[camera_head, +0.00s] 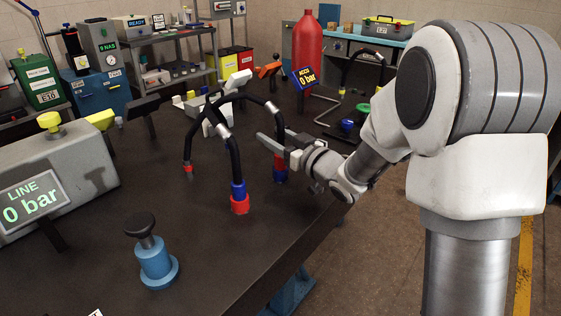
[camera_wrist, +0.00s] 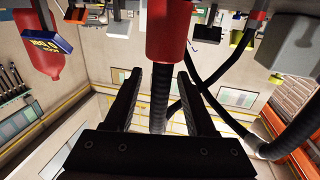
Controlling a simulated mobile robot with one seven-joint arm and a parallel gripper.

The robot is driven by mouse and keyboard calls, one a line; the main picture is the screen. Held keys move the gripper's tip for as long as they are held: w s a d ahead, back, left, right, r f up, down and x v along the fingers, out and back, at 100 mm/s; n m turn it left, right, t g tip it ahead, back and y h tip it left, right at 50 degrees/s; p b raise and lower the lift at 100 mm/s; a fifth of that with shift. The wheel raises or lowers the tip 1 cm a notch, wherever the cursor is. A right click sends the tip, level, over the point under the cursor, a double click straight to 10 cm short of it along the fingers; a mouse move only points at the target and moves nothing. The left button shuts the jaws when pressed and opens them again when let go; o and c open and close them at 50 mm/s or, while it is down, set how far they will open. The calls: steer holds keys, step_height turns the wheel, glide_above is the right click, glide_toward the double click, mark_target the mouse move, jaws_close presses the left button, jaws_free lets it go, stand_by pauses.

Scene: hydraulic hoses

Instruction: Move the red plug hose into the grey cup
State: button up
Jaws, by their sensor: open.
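A black hose with a red plug (camera_head: 187,168) at its lower end shows left of centre in the head view, its plug low over the dark table. In the wrist view a large red plug (camera_wrist: 168,30) has its ribbed black hose (camera_wrist: 160,95) lined up between my fingers. I cannot tell whether the fingers touch it. My gripper (camera_head: 263,139) is open, reaching left over the table from the right; its two fingers (camera_wrist: 160,75) also show in the wrist view. I cannot clearly make out the grey cup.
A blue knob-topped fitting (camera_head: 156,262), a grey LINE box (camera_head: 62,170) and a red cylinder (camera_head: 308,55) are also there.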

steer(key=shift+w+a, duration=0.25)
steer(key=shift+w, duration=0.05)
jaws_close()
steer(key=shift+r, duration=0.1)
stand_by(1.1)
